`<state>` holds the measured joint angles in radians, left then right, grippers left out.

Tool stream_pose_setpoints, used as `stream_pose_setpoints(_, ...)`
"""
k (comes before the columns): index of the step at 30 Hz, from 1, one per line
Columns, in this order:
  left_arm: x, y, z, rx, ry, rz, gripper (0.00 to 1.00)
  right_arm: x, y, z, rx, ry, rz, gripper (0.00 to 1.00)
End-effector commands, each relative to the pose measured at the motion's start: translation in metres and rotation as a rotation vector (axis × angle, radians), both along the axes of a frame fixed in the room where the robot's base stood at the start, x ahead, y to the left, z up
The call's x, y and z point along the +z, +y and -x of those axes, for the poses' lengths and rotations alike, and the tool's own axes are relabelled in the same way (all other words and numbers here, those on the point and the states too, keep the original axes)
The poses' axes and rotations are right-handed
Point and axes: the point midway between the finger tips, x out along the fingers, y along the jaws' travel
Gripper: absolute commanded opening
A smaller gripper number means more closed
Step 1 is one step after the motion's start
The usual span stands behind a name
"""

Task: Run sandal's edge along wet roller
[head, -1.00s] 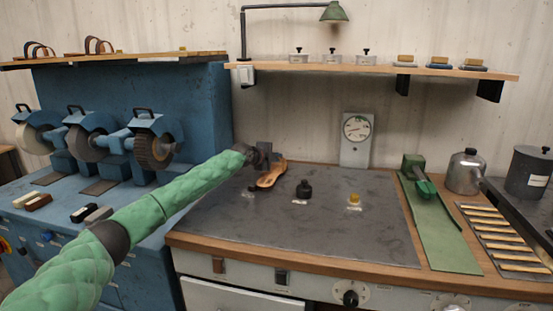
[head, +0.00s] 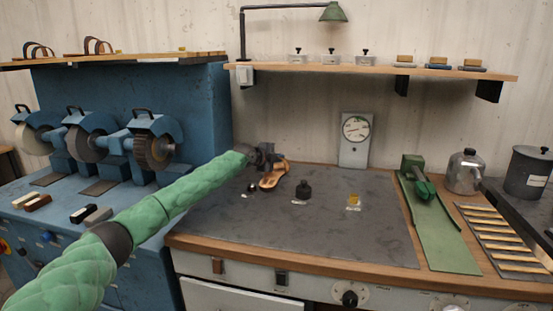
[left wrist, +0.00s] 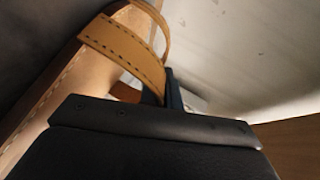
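My left gripper (head: 270,160) is shut on a tan leather sandal (head: 272,180) and holds it over or at the back left of the dark worktop mat. I cannot tell whether the sandal touches the mat. In the left wrist view the sandal's strap (left wrist: 122,48) with stitching lies against a dark finger (left wrist: 173,92), and its stitched sole edge shows at left. A small dark item (head: 247,194) with a pale label sits just left of the sandal, partly hidden by my arm. I cannot tell which item is the wet roller. My right gripper is out of view.
A black bottle (head: 304,189) stands close right of the sandal, and a yellow pot (head: 354,200) farther right. The dark mat (head: 310,235) is clear in front. A blue grinding machine (head: 200,110) stands at left. A dial gauge (head: 355,138) stands at the back.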

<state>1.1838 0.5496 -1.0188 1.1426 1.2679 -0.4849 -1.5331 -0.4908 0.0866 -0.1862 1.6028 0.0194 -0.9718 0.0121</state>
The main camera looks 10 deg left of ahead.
Motion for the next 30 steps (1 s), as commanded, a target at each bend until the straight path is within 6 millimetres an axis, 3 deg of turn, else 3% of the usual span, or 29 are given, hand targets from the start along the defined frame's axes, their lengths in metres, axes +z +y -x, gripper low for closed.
stream_pose_setpoints(14,0.002,-0.004,0.000,0.000,-0.001,0.000,0.00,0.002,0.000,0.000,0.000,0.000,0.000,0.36)
stream_pose_setpoints(30,0.042,-0.004,0.000,0.000,-0.002,0.000,0.00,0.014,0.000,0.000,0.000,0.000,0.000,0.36)
